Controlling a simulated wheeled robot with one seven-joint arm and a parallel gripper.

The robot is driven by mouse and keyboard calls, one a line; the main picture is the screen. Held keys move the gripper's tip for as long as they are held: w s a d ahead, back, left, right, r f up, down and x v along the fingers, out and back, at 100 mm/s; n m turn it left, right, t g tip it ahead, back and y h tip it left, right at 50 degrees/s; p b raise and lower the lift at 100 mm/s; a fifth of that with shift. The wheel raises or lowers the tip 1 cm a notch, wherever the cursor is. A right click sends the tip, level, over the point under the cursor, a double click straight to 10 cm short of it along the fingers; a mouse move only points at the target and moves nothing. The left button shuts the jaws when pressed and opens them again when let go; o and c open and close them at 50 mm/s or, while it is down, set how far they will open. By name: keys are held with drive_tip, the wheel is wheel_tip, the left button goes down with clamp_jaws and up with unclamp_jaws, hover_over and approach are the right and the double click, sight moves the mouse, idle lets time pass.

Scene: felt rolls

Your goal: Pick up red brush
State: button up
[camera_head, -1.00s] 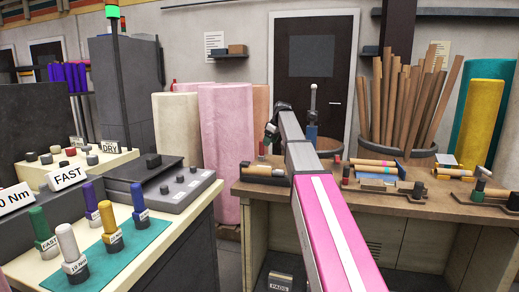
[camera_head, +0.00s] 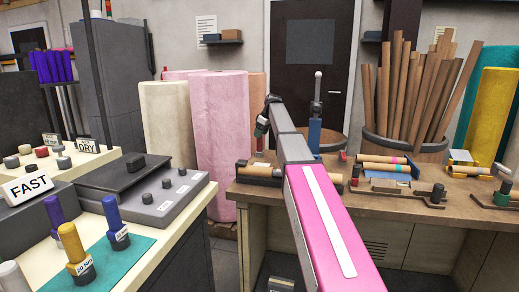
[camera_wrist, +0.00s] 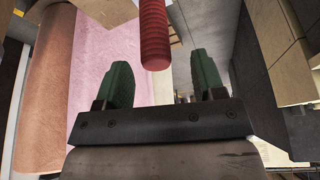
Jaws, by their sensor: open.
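A red ribbed cylinder (camera_wrist: 154,35), which looks like the handle of the red brush, shows at the top of the wrist view. It lies beyond and between my two green fingertips, apart from both. The rest of it is cut off by the picture's edge. My gripper (camera_wrist: 162,75) is open and empty. In the head view my gripper (camera_head: 262,122) is small and partly hidden by my pink and grey arm, over the left end of the wooden bench (camera_head: 330,196). A small red upright piece (camera_head: 259,147) shows just below it; I cannot tell whether it is the same thing.
A holder with a cream roll (camera_head: 262,170) lies on the bench's left end. A blue stand (camera_head: 314,134) and a tub of brown tubes (camera_head: 405,147) are behind. Pink felt rolls (camera_head: 220,120) stand left of the bench. A cream counter (camera_head: 150,215) with labelled handles fills the left.

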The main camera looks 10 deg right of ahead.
sight(258, 140)
drive_tip(key=shift+d+x, duration=0.1)
drive_tip(key=shift+x, duration=1.25)
drive_tip(key=shift+d+x, duration=0.15)
drive_tip(key=shift+x, duration=1.2)
drive_tip(key=c, duration=1.1)
drive_tip(key=shift+w+r, duration=0.1)
drive_tip(key=shift+r, duration=0.4)
drive_tip(key=r, duration=0.3)
drive_tip(key=shift+s+a+r, duration=0.3)
drive_tip(key=shift+a, duration=0.05)
drive_tip(key=s+a+r, duration=0.1)
drive_tip(key=a+r, duration=0.1)
drive_tip(key=a, duration=0.1)
drive_tip(key=s+a+r, duration=0.2)
drive_tip(key=a, duration=0.1)
drive_tip(key=s+a+r, duration=0.2)
drive_tip(key=a, duration=0.1)
drive_tip(key=shift+s+a+r, duration=0.1)
drive_tip(key=shift+s+r, duration=0.1)
drive_tip(key=shift+s, duration=0.05)
